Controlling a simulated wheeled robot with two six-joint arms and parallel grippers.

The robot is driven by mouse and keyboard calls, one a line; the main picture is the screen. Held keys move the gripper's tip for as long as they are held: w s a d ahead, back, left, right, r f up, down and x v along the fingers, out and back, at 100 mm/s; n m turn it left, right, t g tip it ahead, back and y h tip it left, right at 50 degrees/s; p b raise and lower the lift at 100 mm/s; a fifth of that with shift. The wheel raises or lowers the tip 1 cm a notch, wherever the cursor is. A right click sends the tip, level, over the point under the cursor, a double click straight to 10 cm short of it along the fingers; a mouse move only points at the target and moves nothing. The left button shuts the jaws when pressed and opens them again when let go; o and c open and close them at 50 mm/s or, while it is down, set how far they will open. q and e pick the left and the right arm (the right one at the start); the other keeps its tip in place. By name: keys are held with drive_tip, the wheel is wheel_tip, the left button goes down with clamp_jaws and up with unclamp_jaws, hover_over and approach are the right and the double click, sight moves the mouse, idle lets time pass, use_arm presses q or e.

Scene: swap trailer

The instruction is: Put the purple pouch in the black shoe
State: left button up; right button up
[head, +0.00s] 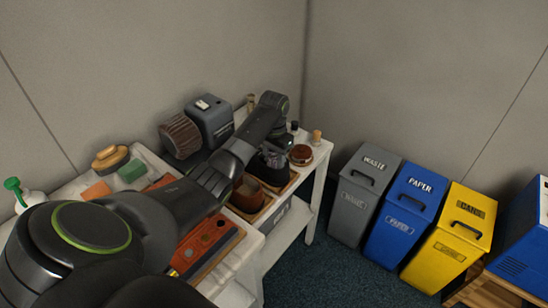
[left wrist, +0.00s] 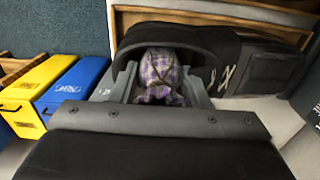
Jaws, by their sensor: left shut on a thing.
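The purple pouch (left wrist: 162,70), with a plaid pattern, sits between the fingers of my left gripper (left wrist: 160,80) in the left wrist view. The gripper is shut on it. The black shoe (left wrist: 218,45) is right behind it, and its dark opening frames the pouch. I cannot tell how deep the pouch sits in the opening. In the head view my left gripper (head: 282,146) is over the black shoe (head: 270,172) near the right end of the white table, and the pouch cannot be made out. My right gripper is not in view.
The white table (head: 254,241) also holds a brown shoe (head: 247,197), a round brown tin (head: 300,155), a dark grey box (head: 211,121) and brushes. A grey waste bin (head: 360,200), blue paper bin (head: 405,215) and yellow bin (head: 455,235) stand on the floor to the right.

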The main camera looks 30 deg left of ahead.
use_arm(q)
drive_tip(key=shift+f, duration=0.1)
drive_tip(key=shift+f, duration=0.1)
drive_tip(key=o, duration=0.7)
drive_tip(key=shift+f, duration=0.15)
drive_tip(key=shift+o, duration=0.2)
wheel_tip(320, 180, up, 9)
drive_tip(key=shift+r, duration=0.1)
wheel_tip(320, 180, up, 3)
drive_tip(key=shift+f+p, duration=0.15)
drive_tip(key=shift+p, duration=0.65)
drive_tip(key=shift+r+p, duration=0.45)
drive_tip(key=shift+p, duration=0.05)
drive_tip(key=shift+f, duration=0.1)
